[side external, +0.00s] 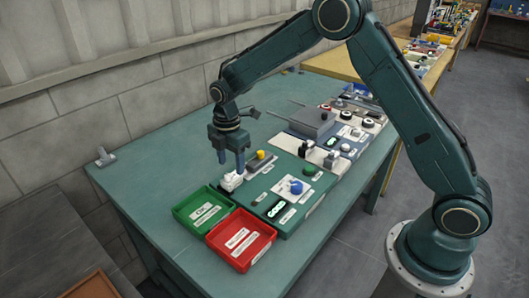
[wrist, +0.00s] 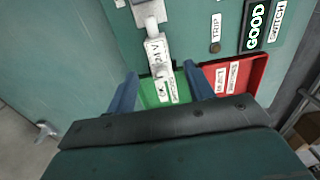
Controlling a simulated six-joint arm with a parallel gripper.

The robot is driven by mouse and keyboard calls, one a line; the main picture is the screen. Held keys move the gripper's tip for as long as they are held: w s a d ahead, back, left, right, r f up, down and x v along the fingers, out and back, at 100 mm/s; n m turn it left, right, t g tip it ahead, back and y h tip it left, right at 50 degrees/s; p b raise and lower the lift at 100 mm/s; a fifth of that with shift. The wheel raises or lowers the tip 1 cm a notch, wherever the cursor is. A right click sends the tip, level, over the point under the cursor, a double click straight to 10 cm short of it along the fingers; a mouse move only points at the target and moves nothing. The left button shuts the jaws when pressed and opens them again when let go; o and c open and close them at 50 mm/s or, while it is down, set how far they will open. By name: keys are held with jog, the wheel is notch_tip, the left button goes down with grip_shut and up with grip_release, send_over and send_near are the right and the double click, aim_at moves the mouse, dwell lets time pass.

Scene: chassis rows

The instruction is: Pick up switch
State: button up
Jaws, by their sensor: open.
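My gripper (side external: 231,167) points down, open, over the near left corner of the green board. In the wrist view its two blue fingers (wrist: 160,72) are apart with nothing gripped. A white block-like part (side external: 231,181) is just below the fingers. In the wrist view this white part (wrist: 156,48) carries lettering and lies ahead of and between the fingertips. A label reading SWITCH (wrist: 276,22) is beside a black plate reading GOOD (wrist: 254,25), to the right. I cannot tell for certain which part is the switch.
A green tray (side external: 181,211) and a red tray (side external: 212,238) adjoin the board's near edge. A yellow-topped part (side external: 261,155) and a blue knob (side external: 296,187) stand on the board. More boards with parts lie behind. The table's left side is clear.

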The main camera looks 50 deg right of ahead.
aim_at(232, 177)
jog(key=shift+f, duration=0.2)
jog(key=shift+w+f, duration=0.1)
jog(key=shift+f, duration=2.45)
jog(key=c, duration=1.1)
jog(key=shift+r, duration=0.15)
notch_tip(232, 177, up, 20)
